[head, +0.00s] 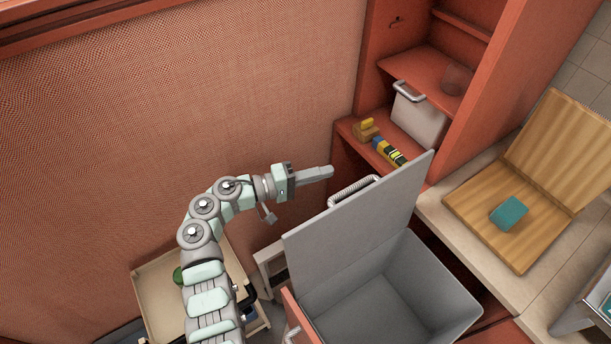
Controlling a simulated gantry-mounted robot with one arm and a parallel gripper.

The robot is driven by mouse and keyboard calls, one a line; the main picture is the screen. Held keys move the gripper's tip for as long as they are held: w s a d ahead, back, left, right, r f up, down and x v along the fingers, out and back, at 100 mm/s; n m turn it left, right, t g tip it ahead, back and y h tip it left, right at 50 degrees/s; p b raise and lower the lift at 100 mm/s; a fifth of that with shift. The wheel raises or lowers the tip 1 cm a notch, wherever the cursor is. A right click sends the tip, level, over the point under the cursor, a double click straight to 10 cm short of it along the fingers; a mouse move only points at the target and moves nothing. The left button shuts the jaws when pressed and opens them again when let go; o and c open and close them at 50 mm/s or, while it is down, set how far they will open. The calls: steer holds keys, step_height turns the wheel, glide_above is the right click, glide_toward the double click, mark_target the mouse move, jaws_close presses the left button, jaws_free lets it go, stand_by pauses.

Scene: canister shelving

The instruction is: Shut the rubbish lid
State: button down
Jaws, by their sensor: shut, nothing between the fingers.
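The rubbish lid (358,222) is a flat grey panel standing raised and tilted at the back left edge of the grey bin (430,277). The bin's top is open and its inside shows. A ribbed grey handle (354,190) is just behind the lid's upper edge. My gripper (331,172) is shut and empty. It is behind and to the left of the lid, near the handle, and I see no contact with the lid.
Red shelves (415,65) stand behind, with a white canister (418,115) and small coloured items. A hinged wooden board (490,215) with a teal block (509,213) lies on the right counter. A cream tray (160,290) is at the lower left.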

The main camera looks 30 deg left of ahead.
steer(key=shift+w+d+f+p, duration=0.1)
steer(key=shift+d+p, duration=0.1)
steer(key=shift+d, duration=0.65)
steer(key=shift+s+d+f+p, duration=0.1)
steer(key=shift+d+p, duration=0.1)
steer(key=shift+d, duration=0.65)
steer(key=shift+w+d+f+p, duration=0.1)
steer(key=shift+d+p, duration=0.1)
steer(key=shift+d, duration=0.65)
steer(key=shift+r, duration=0.1)
